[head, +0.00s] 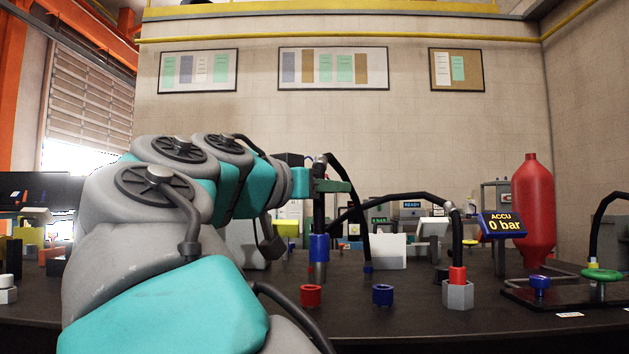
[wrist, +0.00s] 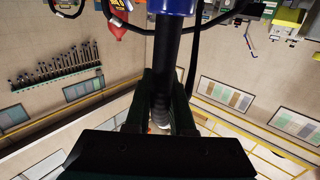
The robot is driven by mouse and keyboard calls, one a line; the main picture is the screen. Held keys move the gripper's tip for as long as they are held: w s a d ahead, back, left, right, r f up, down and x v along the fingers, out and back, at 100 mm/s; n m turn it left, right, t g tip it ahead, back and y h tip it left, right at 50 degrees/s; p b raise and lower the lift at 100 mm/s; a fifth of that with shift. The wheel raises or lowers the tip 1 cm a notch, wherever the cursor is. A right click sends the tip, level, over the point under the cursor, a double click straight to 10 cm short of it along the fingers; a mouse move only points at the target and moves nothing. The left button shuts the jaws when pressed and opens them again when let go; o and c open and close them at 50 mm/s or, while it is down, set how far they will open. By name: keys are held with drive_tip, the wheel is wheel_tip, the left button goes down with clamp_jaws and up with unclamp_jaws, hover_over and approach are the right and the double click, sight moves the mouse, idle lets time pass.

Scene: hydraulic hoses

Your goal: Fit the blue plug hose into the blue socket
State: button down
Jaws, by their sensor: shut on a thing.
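My gripper (head: 332,187) is shut on the black stem of the blue plug hose and holds it upright above the table. The blue plug (head: 319,247) points down, with a bare metal tip below its collar. The blue socket (head: 383,294) stands on the table to the right of the tip and apart from it. In the wrist view my gripper's fingers (wrist: 167,90) lie on either side of the black stem, and the blue collar (wrist: 174,6) is cut off by the top edge. The socket cannot be made out in the wrist view.
A red socket (head: 311,295) stands just below and left of the plug. A red plug (head: 457,275) sits in a grey hexagonal holder (head: 458,295) at right. A white box (head: 390,251), a pressure display (head: 502,225) and a red accumulator (head: 534,212) stand behind. The front table is mostly clear.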

drive_tip(key=w+d+r+m+g+h+p, duration=0.2)
drive_tip(key=w+d+m+g+h+p, duration=0.2)
drive_tip(key=w+d+p, duration=0.7)
drive_tip(key=w+d+m+g, duration=0.1)
drive_tip(key=d+g, duration=0.1)
drive_tip(key=shift+w+d+r+h, duration=0.15)
drive_tip(key=shift+d+r+h, duration=0.15)
drive_tip(key=shift+r+h, duration=0.1)
drive_tip(key=shift+f, duration=0.15)
wheel_tip(320, 180, down, 6)
drive_tip(key=b, duration=0.6)
drive_tip(key=shift+r, duration=0.2)
drive_tip(key=shift+f+b, duration=2.2)
drive_tip(key=shift+b, duration=0.2)
idle(0.9)
drive_tip(key=c, duration=0.7)
unclamp_jaws()
